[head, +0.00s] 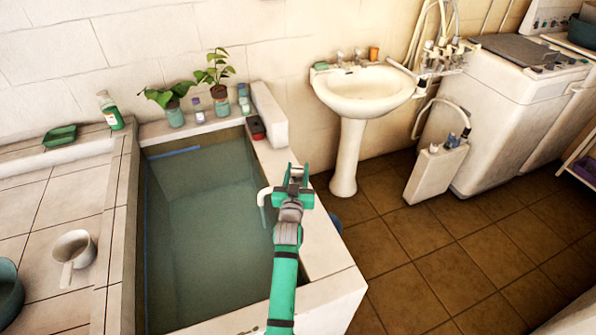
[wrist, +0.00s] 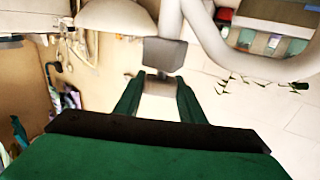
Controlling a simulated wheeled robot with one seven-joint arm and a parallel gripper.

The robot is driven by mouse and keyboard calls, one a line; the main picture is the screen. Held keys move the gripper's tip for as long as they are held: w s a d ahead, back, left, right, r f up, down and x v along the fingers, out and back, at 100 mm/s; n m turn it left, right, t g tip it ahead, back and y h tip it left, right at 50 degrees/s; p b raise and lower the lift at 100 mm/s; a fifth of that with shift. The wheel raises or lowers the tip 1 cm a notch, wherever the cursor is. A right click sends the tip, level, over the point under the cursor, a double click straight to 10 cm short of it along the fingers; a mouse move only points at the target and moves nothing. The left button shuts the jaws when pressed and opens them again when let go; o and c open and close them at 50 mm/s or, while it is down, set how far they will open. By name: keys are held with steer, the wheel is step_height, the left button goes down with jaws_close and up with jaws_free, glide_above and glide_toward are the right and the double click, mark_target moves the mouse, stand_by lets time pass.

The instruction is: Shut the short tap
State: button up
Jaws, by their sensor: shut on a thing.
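A white tap with a curved spout (head: 265,193) stands by the right rim of the water-filled basin. My gripper (head: 298,174) is over that rim, just right of the spout. In the wrist view the thick white spout (wrist: 234,62) arcs across the upper right. A grey block-like handle (wrist: 165,53) shows at the tips of my gripper (wrist: 160,80). The fingers are shut on this handle; my gripper hides much of the tap in the head view. I cannot tell from the handle's angle whether the tap is open or shut.
Potted plants (head: 215,75), small bottles and a dark red box (head: 256,127) stand along the basin's back edge. A white pedestal washbasin (head: 363,95) with small taps and a washing machine (head: 525,110) are to the right. The tiled floor (head: 430,245) is mostly clear.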

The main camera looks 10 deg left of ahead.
steer(key=shift+m+h, duration=1.9)
steer(key=shift+h, duration=1.1)
steer(key=shift+m+g+h, duration=1)
steer(key=shift+m+h, duration=0.6)
steer(key=shift+h, duration=0.7)
steer(key=m+g+h, duration=0.3)
steer(key=h, duration=0.1)
steer(key=shift+m+g+h, duration=0.3)
steer(key=shift+m+h, duration=0.1)
steer(key=shift+d+m+g+h, duration=0.1)
steer(key=shift+m+g+h, duration=0.4)
steer(key=shift+g+h, duration=0.15)
steer(key=shift+m+g, duration=0.25)
steer(key=shift+m, duration=0.05)
steer(key=shift+f+h, duration=0.1)
steer(key=shift+h, duration=0.15)
steer(key=shift+w+d+g, duration=0.1)
steer(key=shift+d+g, duration=0.05)
steer(key=shift+g, duration=0.15)
